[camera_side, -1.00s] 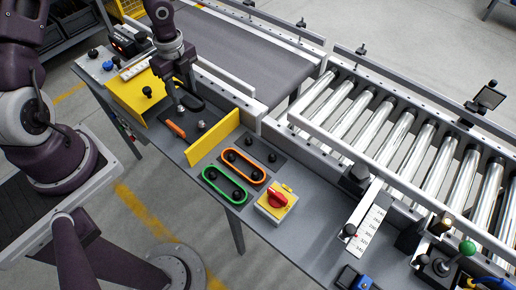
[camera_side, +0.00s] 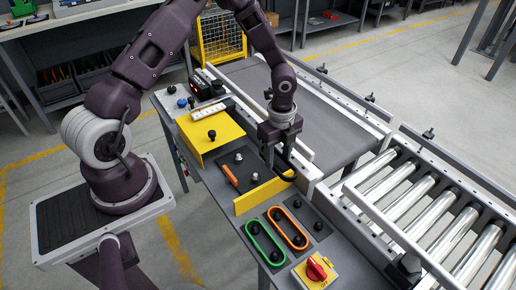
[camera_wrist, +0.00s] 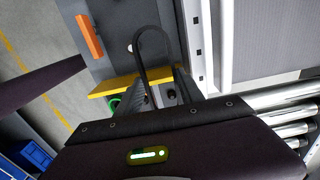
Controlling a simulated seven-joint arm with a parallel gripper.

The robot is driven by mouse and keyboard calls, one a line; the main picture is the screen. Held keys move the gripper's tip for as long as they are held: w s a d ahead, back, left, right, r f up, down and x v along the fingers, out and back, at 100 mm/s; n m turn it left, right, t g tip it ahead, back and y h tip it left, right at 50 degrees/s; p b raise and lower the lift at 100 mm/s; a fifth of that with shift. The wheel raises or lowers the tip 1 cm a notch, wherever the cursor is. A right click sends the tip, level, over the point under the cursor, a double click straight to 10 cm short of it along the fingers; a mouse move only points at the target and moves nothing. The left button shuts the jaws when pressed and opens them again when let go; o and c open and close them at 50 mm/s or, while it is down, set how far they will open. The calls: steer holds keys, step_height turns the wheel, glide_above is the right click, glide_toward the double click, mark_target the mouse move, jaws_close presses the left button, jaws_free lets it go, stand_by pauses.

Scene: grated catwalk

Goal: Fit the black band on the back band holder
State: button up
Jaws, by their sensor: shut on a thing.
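The black band (camera_wrist: 151,38) is a thin loop held in my gripper (camera_wrist: 153,92), which is shut on its near end. The loop stands out beyond the fingers in the wrist view. In the side view my gripper (camera_side: 274,158) is over the grey bay behind the yellow divider, with part of the black band (camera_side: 291,157) showing at its right. The back band holder (camera_side: 318,227) is a bare pair of black posts beside the orange band (camera_side: 289,228). An orange band and a green band (camera_side: 263,243) are each stretched around their own posts.
The upright yellow divider (camera_side: 258,195) stands between the bay and the holders. An orange-handled thing (camera_side: 230,174) and silver knobs (camera_side: 239,157) are in the bay. A red switch on a yellow box (camera_side: 316,268) is in front. A conveyor rail (camera_side: 338,214) edges the right.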

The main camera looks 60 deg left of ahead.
steer(key=w+d, duration=0.1)
steer(key=d, duration=1.2)
glide_above(308, 216)
steer(key=shift+f, duration=2.8)
steer(key=shift+f, duration=2.2)
steer(key=o, duration=1.4)
steer(key=shift+o, duration=0.3)
